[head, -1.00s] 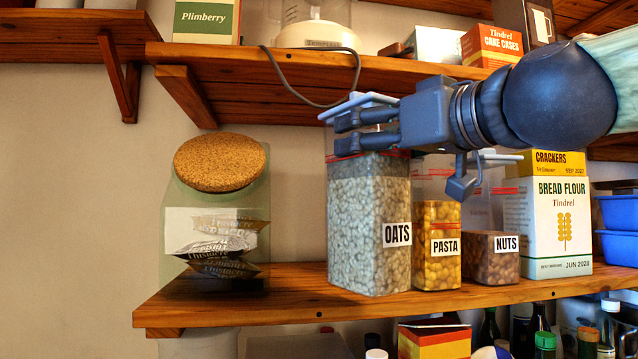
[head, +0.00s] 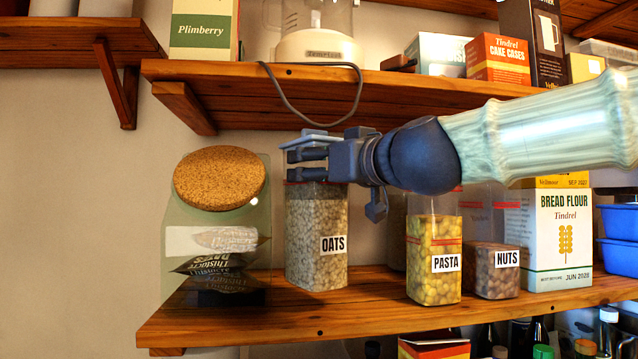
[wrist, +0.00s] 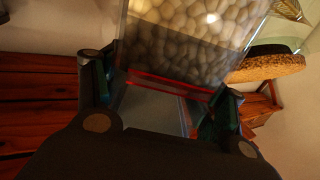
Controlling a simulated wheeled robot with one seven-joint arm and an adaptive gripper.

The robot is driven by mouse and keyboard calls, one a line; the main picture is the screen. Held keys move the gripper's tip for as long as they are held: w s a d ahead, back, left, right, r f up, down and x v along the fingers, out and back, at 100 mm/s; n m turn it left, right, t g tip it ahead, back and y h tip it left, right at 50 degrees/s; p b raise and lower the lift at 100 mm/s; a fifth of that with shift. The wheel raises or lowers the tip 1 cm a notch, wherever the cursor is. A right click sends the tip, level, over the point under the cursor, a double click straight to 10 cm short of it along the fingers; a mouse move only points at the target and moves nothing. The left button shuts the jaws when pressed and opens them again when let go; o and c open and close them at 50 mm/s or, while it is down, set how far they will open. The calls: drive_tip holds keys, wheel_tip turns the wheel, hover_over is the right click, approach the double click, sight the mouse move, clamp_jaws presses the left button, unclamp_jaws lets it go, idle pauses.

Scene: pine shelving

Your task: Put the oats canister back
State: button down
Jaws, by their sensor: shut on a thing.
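The oats canister (head: 317,240) is a tall clear box of pale oats with a black-on-white OATS label. In the head view it is upright at the middle shelf, between the cork-lidded jar and the pasta canister. My gripper (head: 300,165) is shut on its top, near the lid. In the wrist view the oats canister (wrist: 185,45) fills the upper middle, with its red band between my gripper's fingers (wrist: 165,100). I cannot tell whether its base touches the shelf.
The cork-lidded glass jar (head: 215,225) holding packets stands close on the left. The pasta canister (head: 434,265), nuts canister (head: 494,270) and bread flour box (head: 560,235) stand to the right. The upper shelf (head: 290,85) and a hanging cord (head: 318,122) are just above my gripper.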

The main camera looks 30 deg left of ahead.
sight(320, 187)
wheel_tip(320, 187, down, 3)
drive_tip(key=shift+p, duration=0.75)
drive_tip(key=shift+s+d+f, duration=0.1)
drive_tip(key=shift+f, duration=0.2)
drive_tip(key=shift+c, duration=0.4)
unclamp_jaws()
drive_tip(key=b+v, duration=0.4)
drive_tip(key=v, duration=0.8)
drive_tip(key=shift+r, duration=0.25)
